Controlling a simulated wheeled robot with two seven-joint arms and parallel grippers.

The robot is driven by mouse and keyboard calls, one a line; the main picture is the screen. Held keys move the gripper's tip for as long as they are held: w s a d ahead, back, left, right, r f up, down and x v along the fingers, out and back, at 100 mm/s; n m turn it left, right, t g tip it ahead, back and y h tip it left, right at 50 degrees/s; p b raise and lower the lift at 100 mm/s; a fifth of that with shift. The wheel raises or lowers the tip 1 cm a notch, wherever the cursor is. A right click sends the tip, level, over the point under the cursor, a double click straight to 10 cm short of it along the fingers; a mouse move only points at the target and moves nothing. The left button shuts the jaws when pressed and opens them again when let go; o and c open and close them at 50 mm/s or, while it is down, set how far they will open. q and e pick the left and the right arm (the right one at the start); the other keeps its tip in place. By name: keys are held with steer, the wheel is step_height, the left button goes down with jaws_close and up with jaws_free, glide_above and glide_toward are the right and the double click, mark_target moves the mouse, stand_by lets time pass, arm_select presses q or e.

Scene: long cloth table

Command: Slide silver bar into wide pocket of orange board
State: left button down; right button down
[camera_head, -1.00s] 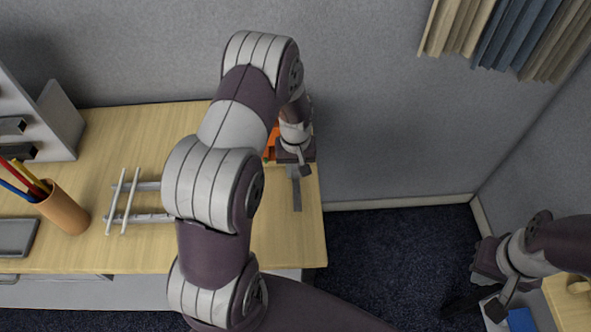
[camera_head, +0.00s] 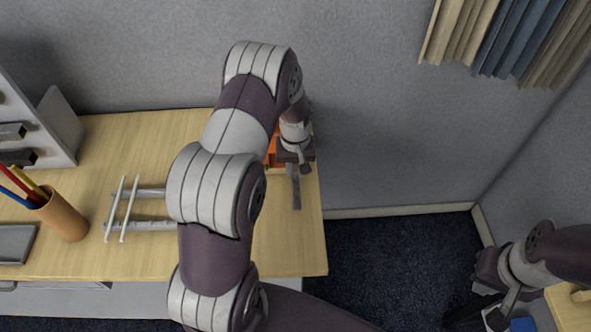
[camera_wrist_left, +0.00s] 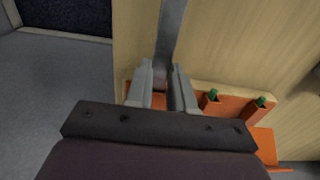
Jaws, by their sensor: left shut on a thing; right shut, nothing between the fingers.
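A silver bar (camera_head: 297,193) is held at the right end of the wooden table. It also shows in the left wrist view (camera_wrist_left: 170,35), running up from between the fingers. My left gripper (camera_wrist_left: 163,88) is shut on the bar; in the head view (camera_head: 294,170) it is over the table's right edge. The orange board (camera_wrist_left: 234,105) is right at the gripper, partly under it, with notches and green bits along its edge. In the head view only a sliver of the board (camera_head: 271,152) shows behind my arm. The wide pocket cannot be made out. My right gripper (camera_head: 484,285) is shut and empty, far right.
A white rack (camera_head: 124,210), a pencil cup (camera_head: 62,214) and a grey tray (camera_head: 14,243) stand on the table's left. A shelf unit (camera_head: 50,125) is at the far left. A grey wall (camera_head: 380,120) is close behind and right of the table.

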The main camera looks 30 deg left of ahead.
mark_target(297, 190)
arm_select(q)
steer(key=shift+w+a, duration=0.45)
steer(key=shift+w, duration=0.25)
steer(key=shift+s, duration=0.1)
steer(key=shift+s+d+p, duration=0.4)
steer(key=shift+s+d, duration=0.3)
steer(key=shift+s, duration=0.4)
steer(key=shift+s+d+p, duration=0.4)
steer(key=shift+s+d, duration=0.3)
steer(key=shift+s, duration=0.4)
steer(key=shift+s+d+p, duration=0.4)
steer(key=shift+s+d, duration=0.3)
steer(key=shift+s, duration=0.4)
steer(key=shift+p, duration=0.3)
steer(key=shift+w+a, duration=0.15)
steer(key=shift+w, duration=0.1)
steer(key=shift+w+a, duration=0.15)
steer(key=shift+w, duration=0.1)
steer(key=shift+w+a+b, duration=0.35)
steer(key=shift+w+a, duration=0.15)
steer(key=shift+w, duration=0.3)
steer(key=shift+w+a+b, duration=0.35)
steer(key=shift+w+a, duration=0.15)
steer(key=shift+w, duration=0.3)
steer(key=shift+w+a, duration=0.15)
steer(key=shift+w, duration=0.1)
